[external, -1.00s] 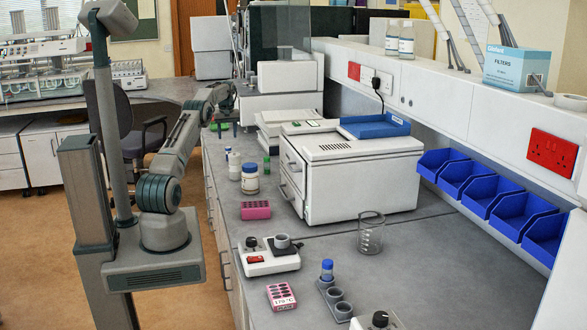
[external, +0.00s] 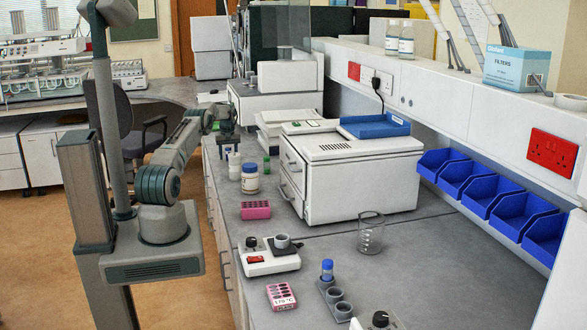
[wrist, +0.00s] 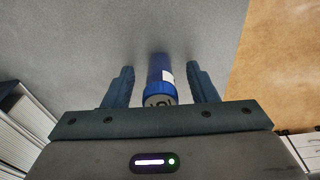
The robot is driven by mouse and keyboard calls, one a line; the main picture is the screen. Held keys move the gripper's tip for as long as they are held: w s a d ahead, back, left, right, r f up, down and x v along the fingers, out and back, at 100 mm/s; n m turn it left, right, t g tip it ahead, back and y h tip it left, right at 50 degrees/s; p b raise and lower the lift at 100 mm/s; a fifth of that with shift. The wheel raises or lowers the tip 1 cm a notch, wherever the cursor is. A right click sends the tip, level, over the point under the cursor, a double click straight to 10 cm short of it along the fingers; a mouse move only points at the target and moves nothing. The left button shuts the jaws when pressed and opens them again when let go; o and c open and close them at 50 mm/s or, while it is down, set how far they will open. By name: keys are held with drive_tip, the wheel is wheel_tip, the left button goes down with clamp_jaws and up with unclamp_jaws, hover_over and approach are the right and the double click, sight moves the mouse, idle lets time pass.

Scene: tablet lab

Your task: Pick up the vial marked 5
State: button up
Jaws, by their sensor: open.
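A blue cylinder, likely a vial (wrist: 159,92), shows in the wrist view with its round end facing the camera and a white label patch on its side. The end bears a dark mark that I cannot read, so I cannot tell whether it is a 5. My gripper (wrist: 160,70) is open, with one finger on each side of the blue cylinder and a visible gap on both sides. In the external view my gripper (external: 228,142) is low over the far left part of the bench, and I cannot make out the blue cylinder there.
A white-capped vial (external: 234,166), a blue-capped bottle (external: 250,179) and a green vial (external: 267,164) stand just nearer on the bench (external: 310,262). A large white instrument (external: 352,180) stands to the right. A pink rack (external: 255,210) sits nearer. The bench's left edge is close to my gripper.

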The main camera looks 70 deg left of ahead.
drive_tip(key=c, duration=1.1)
drive_tip(key=shift+o, duration=0.2)
drive_tip(key=shift+r, duration=0.1)
